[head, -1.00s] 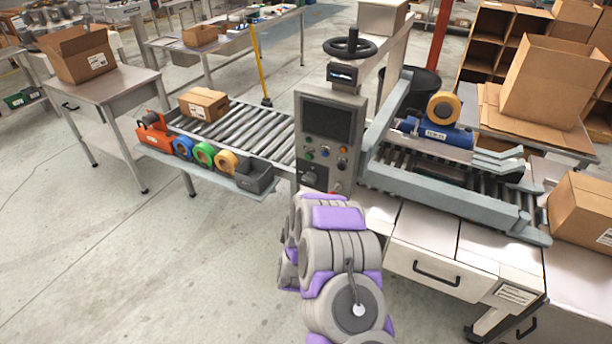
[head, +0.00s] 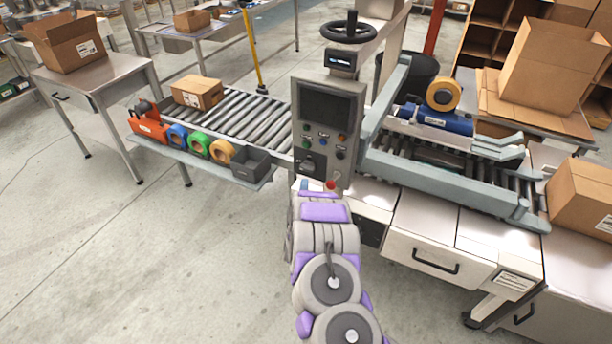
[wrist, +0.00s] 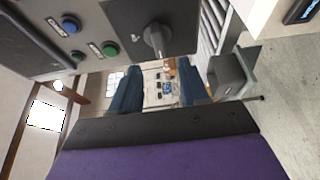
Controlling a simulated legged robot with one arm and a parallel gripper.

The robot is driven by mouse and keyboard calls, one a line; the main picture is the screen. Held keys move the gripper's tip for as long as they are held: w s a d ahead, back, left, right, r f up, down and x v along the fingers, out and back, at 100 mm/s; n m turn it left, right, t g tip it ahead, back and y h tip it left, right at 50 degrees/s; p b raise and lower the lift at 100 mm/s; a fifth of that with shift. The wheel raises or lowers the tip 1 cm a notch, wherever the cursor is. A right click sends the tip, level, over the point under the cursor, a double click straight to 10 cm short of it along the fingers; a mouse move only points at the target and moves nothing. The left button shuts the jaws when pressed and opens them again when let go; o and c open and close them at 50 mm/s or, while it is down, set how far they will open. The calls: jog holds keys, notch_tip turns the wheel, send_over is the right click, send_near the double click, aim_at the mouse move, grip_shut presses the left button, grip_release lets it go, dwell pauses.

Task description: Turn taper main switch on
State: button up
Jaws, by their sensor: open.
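The taper's grey control panel (head: 327,130) stands upright beside the conveyor, with a dark screen and several coloured buttons. A rotary main switch (head: 308,163) with a dark plate sits at its lower left. In the wrist view its grey knob (wrist: 157,40) is close, upper middle, with the handle running roughly up and down in the picture. My gripper (wrist: 160,88) is open and empty, its two blue fingers apart just below the knob in that view, not visibly touching it. In the head view my arm hides the gripper.
A red button (head: 331,184) is low on the panel, close to my arm. A dark grey bin (head: 250,164) and tape rolls (head: 199,146) sit on a shelf to the left. A green button (wrist: 110,49) is near the knob. Floor at the left front is open.

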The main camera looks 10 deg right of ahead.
aim_at(306, 171)
jog(key=shift+b+x, duration=0.9)
jog(key=shift+x, duration=3.35)
grip_shut()
